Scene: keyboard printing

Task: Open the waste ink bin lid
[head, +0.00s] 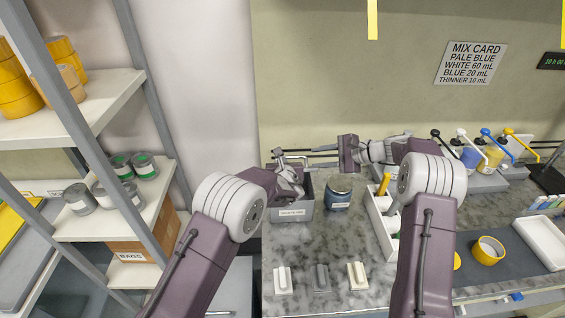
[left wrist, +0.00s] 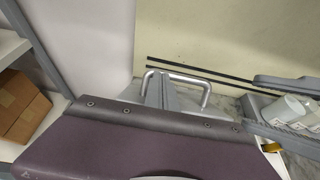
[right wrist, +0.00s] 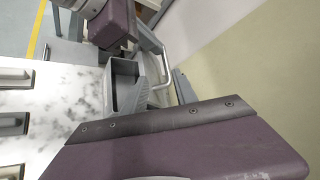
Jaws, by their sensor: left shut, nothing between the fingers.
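The grey waste ink bin (head: 293,214) stands at the left end of the counter, its label facing front. In the right wrist view the bin (right wrist: 122,69) shows its open, dark inside. Its lid stands raised at the back, with a metal bar handle (head: 293,153); the handle also shows in the left wrist view (left wrist: 205,92). My right gripper (head: 318,156) appears open and empty, just right of the handle.
A white tray (head: 380,228) lies farther right. Colored pump bottles (head: 470,157) line the back right. A shelf rack (head: 105,215) with cans is at the left.

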